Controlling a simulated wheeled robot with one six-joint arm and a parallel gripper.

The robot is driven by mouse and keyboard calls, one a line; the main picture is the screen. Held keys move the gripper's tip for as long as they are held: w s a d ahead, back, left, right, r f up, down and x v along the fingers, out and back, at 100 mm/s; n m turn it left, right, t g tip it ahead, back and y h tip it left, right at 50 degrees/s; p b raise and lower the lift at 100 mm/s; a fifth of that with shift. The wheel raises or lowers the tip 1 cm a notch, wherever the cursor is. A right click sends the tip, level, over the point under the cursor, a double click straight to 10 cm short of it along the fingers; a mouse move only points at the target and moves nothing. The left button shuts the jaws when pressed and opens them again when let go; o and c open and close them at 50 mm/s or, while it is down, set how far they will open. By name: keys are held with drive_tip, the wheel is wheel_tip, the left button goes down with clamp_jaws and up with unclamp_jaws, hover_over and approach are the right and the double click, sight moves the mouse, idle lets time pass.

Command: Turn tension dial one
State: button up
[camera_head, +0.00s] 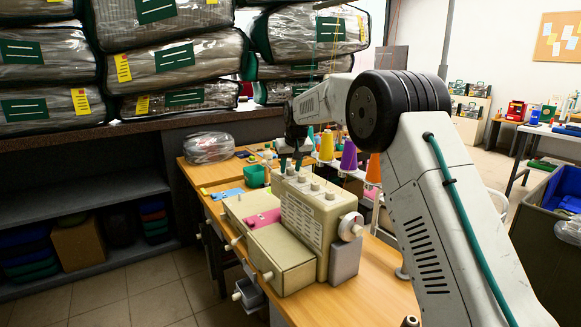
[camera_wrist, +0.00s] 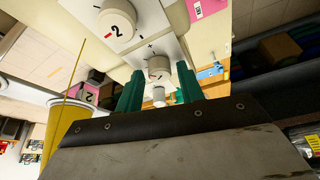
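The beige sewing machine (camera_head: 305,215) stands on the wooden table, with a row of small pale dials (camera_head: 315,186) along its top. My gripper (camera_head: 291,163) points down over the far-left end of this row. In the wrist view, the two green fingers of my gripper (camera_wrist: 160,70) are apart, one on each side of a pale dial (camera_wrist: 159,64). A small gap shows on both sides, and I see no clear contact. The number on this dial is too small to read. A larger-looking dial marked 2 (camera_wrist: 117,22) sits beside it, outside the fingers.
Yellow (camera_head: 326,146), purple (camera_head: 349,157) and orange (camera_head: 373,170) thread cones stand close behind the machine. A handwheel (camera_head: 350,226) juts from its right end. A pink piece (camera_head: 263,218) lies on its lower bed. Bagged comforters (camera_head: 175,58) fill the shelf at upper left.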

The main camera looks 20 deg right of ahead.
sight(294, 178)
drive_tip(key=shift+o, duration=0.3)
drive_tip(key=shift+r, duration=0.1)
drive_tip(key=v, duration=0.7)
drive_tip(key=shift+r, duration=0.3)
drive_tip(key=shift+s, duration=0.2)
drive_tip(key=s+d+r+g, duration=0.1)
drive_tip(key=s+r, duration=0.3)
drive_tip(key=s, duration=1.1)
drive_tip(key=s+r+g, duration=0.1)
drive_tip(key=s+r, duration=0.2)
drive_tip(key=s, duration=1.2)
drive_tip(key=s+f, duration=0.3)
drive_tip(key=s, duration=0.6)
drive_tip(key=s+f+g, duration=0.1)
drive_tip(key=s+f, duration=0.3)
drive_tip(key=s, duration=0.6)
drive_tip(key=s+f, duration=0.4)
drive_tip(key=s, duration=0.5)
drive_tip(key=shift+s+d+m, duration=0.3)
drive_tip(key=shift+s+d, duration=0.1)
drive_tip(key=shift+d, duration=0.1)
